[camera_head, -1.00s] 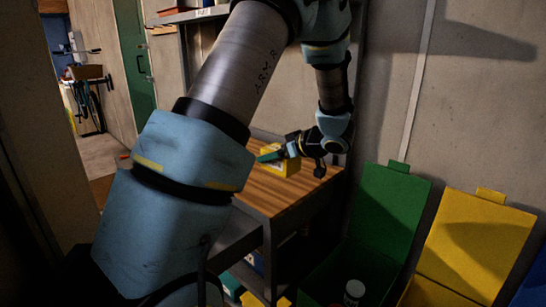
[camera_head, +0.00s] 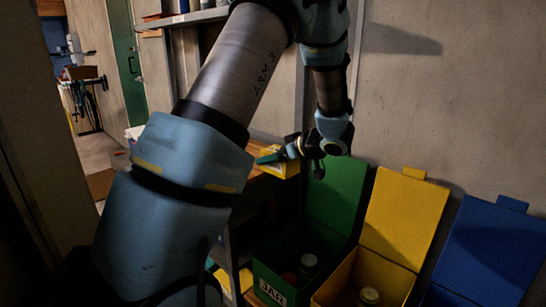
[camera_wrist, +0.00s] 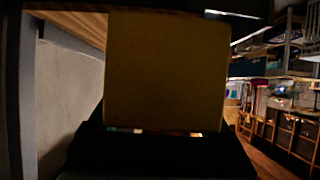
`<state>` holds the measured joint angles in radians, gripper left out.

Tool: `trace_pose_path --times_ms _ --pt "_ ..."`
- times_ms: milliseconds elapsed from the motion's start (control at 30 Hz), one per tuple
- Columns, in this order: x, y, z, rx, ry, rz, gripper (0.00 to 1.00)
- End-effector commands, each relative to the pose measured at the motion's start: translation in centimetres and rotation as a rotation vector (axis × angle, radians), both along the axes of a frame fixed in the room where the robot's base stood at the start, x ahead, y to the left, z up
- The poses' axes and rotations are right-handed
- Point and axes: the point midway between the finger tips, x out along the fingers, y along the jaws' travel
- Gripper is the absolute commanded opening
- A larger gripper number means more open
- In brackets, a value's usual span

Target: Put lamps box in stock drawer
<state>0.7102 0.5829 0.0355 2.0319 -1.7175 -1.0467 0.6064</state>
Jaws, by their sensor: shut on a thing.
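My gripper (camera_head: 270,157) is shut on a yellow box (camera_head: 284,170), which I take to be the lamps box. The box hangs at the gripper's fingers, in front of the wooden workbench (camera_head: 262,147); my arm hides part of this area. In the wrist view the box (camera_wrist: 166,70) fills the middle as a dark yellow face, too dim to read any print. I cannot make out a stock drawer for certain in these frames.
An open green bin (camera_head: 337,190) labelled JAR, an open yellow bin (camera_head: 405,215) and a blue one (camera_head: 490,245) stand right of the bench. Jars lie in the green and yellow bins. A shelf (camera_head: 188,17) is on the wall behind. Shelving (camera_wrist: 275,68) shows at right in the wrist view.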

Motion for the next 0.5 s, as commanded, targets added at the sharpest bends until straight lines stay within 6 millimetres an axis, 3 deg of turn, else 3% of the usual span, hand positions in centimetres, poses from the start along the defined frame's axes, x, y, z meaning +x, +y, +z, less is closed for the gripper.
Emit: trace_pose_path --times_ms 500 --pt "-0.3 3.5 -4.2 0.005 0.002 -0.145 0.19"
